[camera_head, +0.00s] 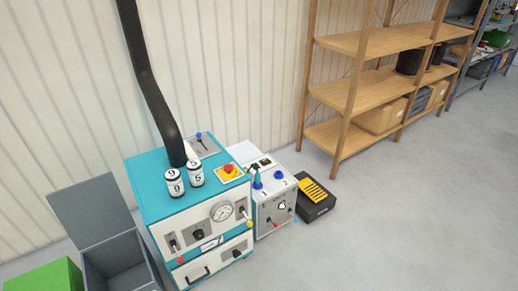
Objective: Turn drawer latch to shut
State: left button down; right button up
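A teal and white machine (160,200) stands against the wall at the lower middle of the head view. Its bottom front holds a drawer (217,264) with a black handle (198,275) and a dark round knob (237,253) that may be the latch. The drawer looks pushed in. The knob is too small to tell which way it is turned. Above it are a gauge (221,210), another black knob (197,234), a red-tipped lever (180,260) and a yellow-tipped lever (249,223). Neither of my grippers shows in this view.
A white box with blue knobs (274,205) and a black-yellow case (316,197) stand right. An open grey bin (95,215) and green box (45,277) stand left. Right floor is clear.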

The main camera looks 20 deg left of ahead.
aim_at(236, 254)
jog(key=u, duration=0.95)
